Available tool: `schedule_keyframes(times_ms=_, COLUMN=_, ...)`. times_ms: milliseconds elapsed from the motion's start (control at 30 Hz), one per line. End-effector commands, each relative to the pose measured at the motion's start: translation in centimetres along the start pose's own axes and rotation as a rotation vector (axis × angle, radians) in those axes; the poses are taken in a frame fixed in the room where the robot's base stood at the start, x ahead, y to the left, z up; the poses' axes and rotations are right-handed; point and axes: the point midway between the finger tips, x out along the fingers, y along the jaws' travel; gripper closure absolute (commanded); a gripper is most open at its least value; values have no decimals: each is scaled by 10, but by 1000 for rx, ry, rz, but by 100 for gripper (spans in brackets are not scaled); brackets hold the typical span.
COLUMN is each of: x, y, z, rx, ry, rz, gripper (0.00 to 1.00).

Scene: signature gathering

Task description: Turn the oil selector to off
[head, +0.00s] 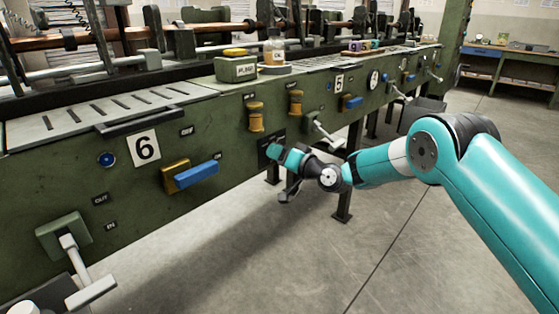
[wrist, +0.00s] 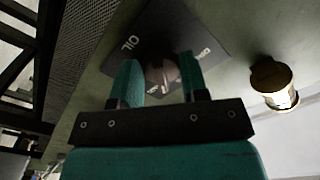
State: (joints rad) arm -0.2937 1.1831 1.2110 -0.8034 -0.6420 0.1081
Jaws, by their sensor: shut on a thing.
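The oil selector is a small round brownish-grey knob (wrist: 162,72) on a dark plate (wrist: 178,25) lettered OIL, seen in the wrist view. My gripper (wrist: 162,80) has its two teal fingers on either side of the knob, shut on it. Other small lettering on the plate is partly hidden by the fingers, and I cannot tell which setting the knob points to. In the head view my gripper (head: 277,152) is up against the dark plate (head: 264,160) on the green machine's front; the knob is hidden there.
The long green machine front (head: 225,125) carries yellow knobs (head: 256,116), a blue handle (head: 197,178) and a grey lever (head: 324,134) right of my gripper. A yellow-and-white knob (wrist: 274,83) is near the plate in the wrist view. Open floor (head: 300,260) lies in front.

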Motion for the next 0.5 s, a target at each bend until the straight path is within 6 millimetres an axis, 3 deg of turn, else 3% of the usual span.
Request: schedule_keyframes(times_ms=500, x=0, y=6, z=3, rx=-442, ry=2, rz=-1, gripper=83)
